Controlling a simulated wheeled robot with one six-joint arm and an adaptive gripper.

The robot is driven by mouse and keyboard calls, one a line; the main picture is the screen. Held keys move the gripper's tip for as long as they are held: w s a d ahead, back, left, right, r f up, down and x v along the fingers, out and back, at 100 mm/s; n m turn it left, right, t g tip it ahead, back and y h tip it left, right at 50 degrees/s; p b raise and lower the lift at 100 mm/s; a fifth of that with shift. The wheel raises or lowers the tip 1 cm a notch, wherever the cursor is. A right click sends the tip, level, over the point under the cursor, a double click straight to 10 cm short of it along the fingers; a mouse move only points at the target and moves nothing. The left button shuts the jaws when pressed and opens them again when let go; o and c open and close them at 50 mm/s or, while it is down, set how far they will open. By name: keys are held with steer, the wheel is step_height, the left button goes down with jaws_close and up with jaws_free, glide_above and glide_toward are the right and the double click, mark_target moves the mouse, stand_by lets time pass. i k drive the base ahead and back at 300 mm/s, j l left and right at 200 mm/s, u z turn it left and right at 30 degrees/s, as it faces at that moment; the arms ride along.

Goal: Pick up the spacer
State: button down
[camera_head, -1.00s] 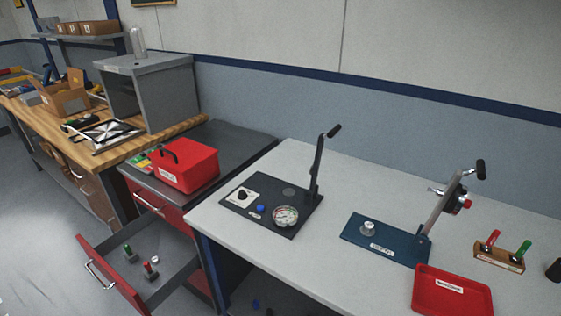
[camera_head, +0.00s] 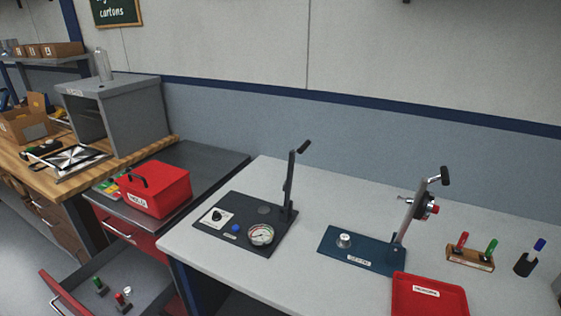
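No part is labelled as the spacer, and I cannot tell for sure which it is. A small silver round part (camera_head: 344,240) sits on the blue base plate (camera_head: 335,254) of the right lever press. Another small pale round part (camera_head: 127,291) lies in the open drawer (camera_head: 68,295) at the lower left, beside a green-topped piece (camera_head: 98,286) and a red-topped piece (camera_head: 121,301). My gripper is not in view.
A dark lever press (camera_head: 232,212) with a gauge stands left on the pale table (camera_head: 290,280). A red tray (camera_head: 428,296), a wooden stand (camera_head: 470,259) and a black cup (camera_head: 523,263) are at the right. A red toolbox (camera_head: 155,190) stands on the drawer cabinet.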

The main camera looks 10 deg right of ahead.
mark_target(344, 240)
steer(key=i+j+u, duration=0.1)
steer(key=i+u, duration=0.3)
steer(key=i, duration=0.4)
steer(key=j+u, duration=0.2)
steer(key=u, duration=0.25)
steer(key=l+z, duration=0.2)
steer(key=z, duration=0.25)
